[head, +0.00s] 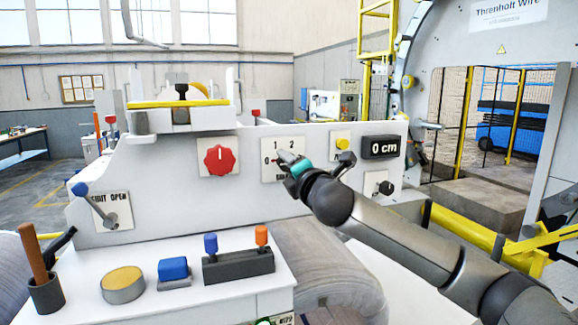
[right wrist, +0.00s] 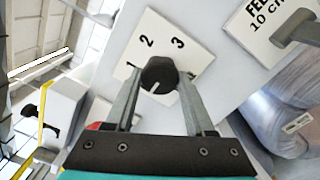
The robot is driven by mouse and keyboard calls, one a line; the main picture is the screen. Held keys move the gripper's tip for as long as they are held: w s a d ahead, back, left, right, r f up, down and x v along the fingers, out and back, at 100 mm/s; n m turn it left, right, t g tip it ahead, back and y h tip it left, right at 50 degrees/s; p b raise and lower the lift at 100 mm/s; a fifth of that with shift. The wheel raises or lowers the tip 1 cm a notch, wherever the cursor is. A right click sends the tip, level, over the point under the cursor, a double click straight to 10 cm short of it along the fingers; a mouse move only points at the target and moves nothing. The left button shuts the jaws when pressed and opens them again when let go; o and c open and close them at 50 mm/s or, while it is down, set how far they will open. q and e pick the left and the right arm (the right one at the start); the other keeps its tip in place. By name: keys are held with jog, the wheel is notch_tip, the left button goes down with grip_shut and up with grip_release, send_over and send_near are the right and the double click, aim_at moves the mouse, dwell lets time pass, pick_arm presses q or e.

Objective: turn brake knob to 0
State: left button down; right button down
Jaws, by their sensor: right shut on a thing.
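The brake knob (right wrist: 159,73) is dark and round, on a white plate (right wrist: 190,62) with the numbers 2 and 3 showing in the right wrist view. A short white mark shows at the knob's lower edge in that view. My right gripper (right wrist: 160,88) is shut on the knob, one finger on each side. In the head view the right gripper (head: 283,158) covers the knob and part of the plate (head: 267,148). There 1 and 2 show at the top and 0 at the left; the lower lettering is partly hidden. My left gripper is not in view.
A red knob (head: 219,160) is left of the brake plate. A yellow button (head: 342,143), a "0 cm" display (head: 381,147) and a black knob (head: 386,188) are to the right. Below stands a console with a blue button (head: 173,268) and blue and orange levers (head: 261,236).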

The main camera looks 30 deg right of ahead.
jog(key=shift+c, duration=1.3)
grip_release()
jog(key=b+v, duration=0.7)
jog(key=v, duration=0.8)
jog(key=shift+s, duration=0.15)
